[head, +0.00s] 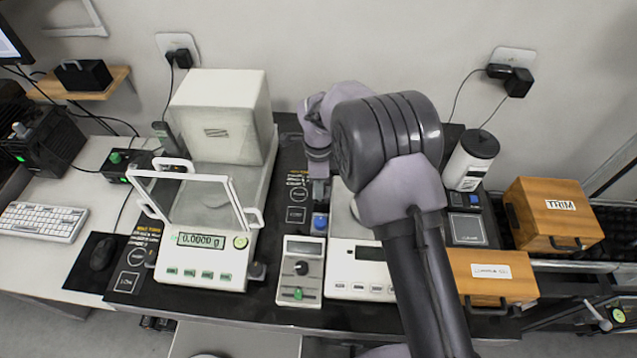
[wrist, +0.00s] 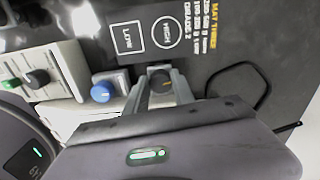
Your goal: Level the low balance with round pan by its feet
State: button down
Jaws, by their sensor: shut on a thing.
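The low balance (head: 345,290) is a white body with a dark display and a row of buttons along its front. My arm covers its right part and most of its pan (head: 345,215), so the pan's full shape is hidden. I cannot see a level bubble on it. My gripper (wrist: 160,88) points down at the balance's back left. In the head view the gripper (head: 318,188) shows only partly and the knob is not distinguishable.
A blue knob (head: 320,222) stands close in front of my gripper; it also shows in the wrist view (wrist: 101,92). A control box (head: 299,272) with knobs sits left of the low balance. A taller balance (head: 210,255) with a glass shield stands further left. Wooden boxes (head: 555,215) are right.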

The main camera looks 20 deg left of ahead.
jog(key=n, duration=0.5)
jog(key=shift+p, duration=0.3)
jog(key=shift+d+n, duration=0.1)
jog(key=shift+n, duration=2.2)
jog(key=shift+p, duration=0.3)
jog(key=c, duration=1.1)
grip_release()
jog(key=shift+o, duration=0.2)
jog(key=shift+s, duration=0.1)
